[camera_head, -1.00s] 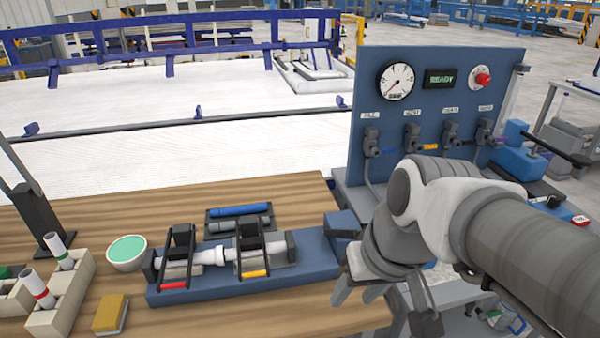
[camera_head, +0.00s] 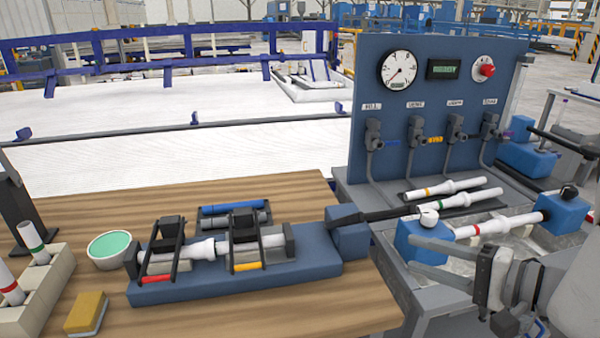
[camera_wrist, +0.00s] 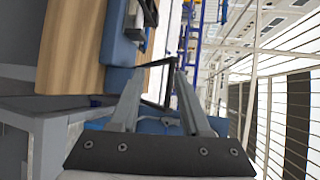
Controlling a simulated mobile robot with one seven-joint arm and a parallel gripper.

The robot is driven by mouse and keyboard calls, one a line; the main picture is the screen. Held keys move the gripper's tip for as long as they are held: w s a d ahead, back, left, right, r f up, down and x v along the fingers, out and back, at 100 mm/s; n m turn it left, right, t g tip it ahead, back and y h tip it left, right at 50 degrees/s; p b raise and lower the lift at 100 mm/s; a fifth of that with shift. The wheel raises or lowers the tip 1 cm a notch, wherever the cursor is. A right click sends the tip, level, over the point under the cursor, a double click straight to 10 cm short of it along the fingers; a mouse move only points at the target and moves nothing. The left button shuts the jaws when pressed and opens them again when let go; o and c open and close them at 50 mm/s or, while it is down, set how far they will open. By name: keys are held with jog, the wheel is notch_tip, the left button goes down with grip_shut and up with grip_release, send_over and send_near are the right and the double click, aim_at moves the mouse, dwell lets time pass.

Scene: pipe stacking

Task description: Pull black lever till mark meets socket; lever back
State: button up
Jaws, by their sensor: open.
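The black lever (camera_head: 385,214) sticks out to the right from the blue block (camera_head: 348,232) at the right end of the blue pipe fixture (camera_head: 300,275). Two black clamps hold white pipe pieces in the fixture, one with a red handle (camera_head: 157,280) and one with an orange handle (camera_head: 248,266). The white socket piece (camera_head: 200,250) lies between the clamps; I cannot make out a mark at it. My gripper (camera_head: 500,290) is at the lower right, apart from the lever. In the wrist view its fingers (camera_wrist: 158,78) are spread, with nothing clearly held.
The blue panel (camera_head: 435,110) carries a gauge, a display and several valves. In front of it stands a trough (camera_head: 480,245) with white pipes and blue blocks near my gripper. A green bowl (camera_head: 110,248), a yellow sponge (camera_head: 86,313) and a pipe rack (camera_head: 40,285) are on the left.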

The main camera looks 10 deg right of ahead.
aim_at(382, 212)
jog(key=d+r+m+t+h, duration=0.1)
jog(key=d+m+t+h, duration=0.15)
jog(key=d, duration=0.25)
jog(key=shift+n+y, duration=0.35)
jog(key=shift+n, duration=0.1)
jog(key=b+x, duration=0.1)
jog(key=x, duration=1.6)
jog(key=shift+w+a, duration=0.15)
jog(key=shift+a, duration=0.1)
grip_shut()
jog(key=shift+r, duration=0.1)
